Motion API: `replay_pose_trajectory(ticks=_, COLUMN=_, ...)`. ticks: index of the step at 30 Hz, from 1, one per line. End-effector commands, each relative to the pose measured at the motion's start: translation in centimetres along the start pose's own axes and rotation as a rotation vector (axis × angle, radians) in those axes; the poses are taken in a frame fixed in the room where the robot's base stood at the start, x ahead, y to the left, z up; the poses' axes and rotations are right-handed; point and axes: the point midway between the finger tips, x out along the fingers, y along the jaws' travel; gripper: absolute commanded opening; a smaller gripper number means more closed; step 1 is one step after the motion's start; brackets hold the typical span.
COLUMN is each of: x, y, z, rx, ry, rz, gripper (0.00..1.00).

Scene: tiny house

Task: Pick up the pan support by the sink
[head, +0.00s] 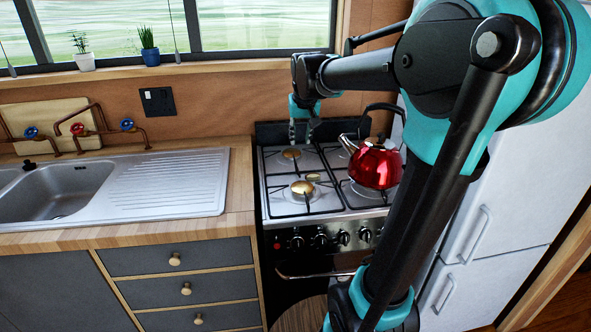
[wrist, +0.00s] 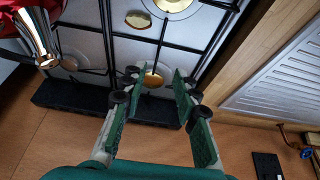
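The pan support by the sink is a black wire grate (head: 333,182) lying over the left half of the stove top, beside the wooden counter edge. In the wrist view its dark bars (wrist: 140,38) cross above the light hob surface and brass burners. My gripper (head: 302,136) is above the rear part of this grate, pointing down. In the wrist view my gripper (wrist: 157,84) is open and empty, its two fingers apart with a brass burner and dark bars showing between them. I cannot tell whether the fingertips touch the bars.
A shiny red kettle (head: 375,165) stands on the right half of the stove, close to my gripper; it also shows in the wrist view (wrist: 40,32). The steel sink (head: 60,192) and drainer are left. The wall is just behind the stove, and a white fridge (head: 490,215) stands right.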

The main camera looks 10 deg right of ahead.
Motion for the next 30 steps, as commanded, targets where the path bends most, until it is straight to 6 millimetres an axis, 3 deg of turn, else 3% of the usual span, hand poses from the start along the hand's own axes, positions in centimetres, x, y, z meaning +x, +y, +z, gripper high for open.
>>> replay_pose_trajectory(ticks=15, x=9.7, y=0.0, z=0.0, rx=0.000, ry=0.000, rz=0.000, gripper=0.30)
replay_pose_trajectory(ticks=23, x=11.4, y=0.0, z=0.0, rx=0.000, ry=0.000, rz=0.000, gripper=0.30)
replay_pose_trajectory(ticks=30, x=14.1, y=0.0, z=-0.9, rx=0.000, ry=0.000, rz=0.000, gripper=0.30)
